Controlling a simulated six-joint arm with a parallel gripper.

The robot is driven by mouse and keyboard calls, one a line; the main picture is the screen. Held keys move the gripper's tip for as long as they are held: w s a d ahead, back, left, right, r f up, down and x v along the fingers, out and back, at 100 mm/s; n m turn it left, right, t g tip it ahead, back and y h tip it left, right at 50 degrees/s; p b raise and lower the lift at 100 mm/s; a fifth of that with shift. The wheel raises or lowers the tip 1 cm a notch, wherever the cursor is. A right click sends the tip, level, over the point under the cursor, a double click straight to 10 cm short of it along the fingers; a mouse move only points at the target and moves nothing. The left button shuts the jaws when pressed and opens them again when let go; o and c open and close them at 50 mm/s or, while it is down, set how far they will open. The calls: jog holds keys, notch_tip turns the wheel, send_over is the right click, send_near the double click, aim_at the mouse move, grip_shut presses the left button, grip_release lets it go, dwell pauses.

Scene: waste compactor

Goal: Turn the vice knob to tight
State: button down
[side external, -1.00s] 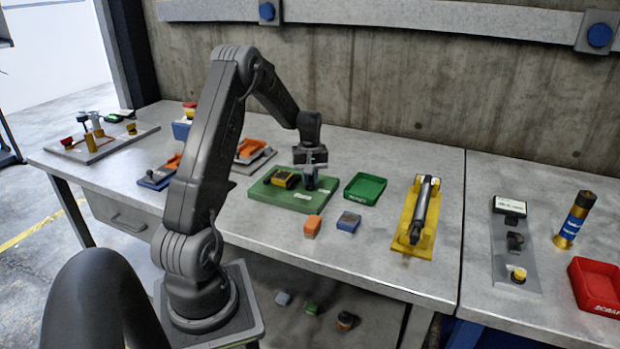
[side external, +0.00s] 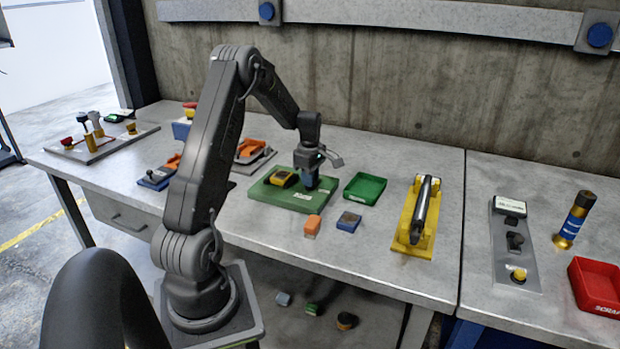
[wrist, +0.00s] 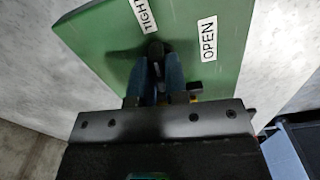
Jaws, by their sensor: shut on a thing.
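The green vice board (side external: 287,195) lies on the bench in front of my arm. It also fills the upper part of the wrist view (wrist: 100,45), with a "TIGHT" label (wrist: 146,14) and an "OPEN" label (wrist: 208,38) on it. My gripper (side external: 309,183) points down over the right part of the board. In the wrist view its two blue fingers (wrist: 160,75) are shut on the dark vice knob (wrist: 156,50), whose tip shows between them close to the "TIGHT" label. A yellow and dark block (side external: 283,178) sits on the board to the left of my gripper.
A green tray (side external: 365,188) stands right of the board. An orange block (side external: 312,226) and a blue block (side external: 348,222) lie in front. A yellow stand (side external: 413,238) holding a dark cylinder is farther right. Bare bench lies between these.

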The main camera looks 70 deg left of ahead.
jog(key=shift+n, duration=0.6)
jog(key=shift+r, duration=0.1)
jog(key=c, duration=1.1)
grip_release()
jog(key=shift+c, duration=0.2)
notch_tip(320, 180, up, 14)
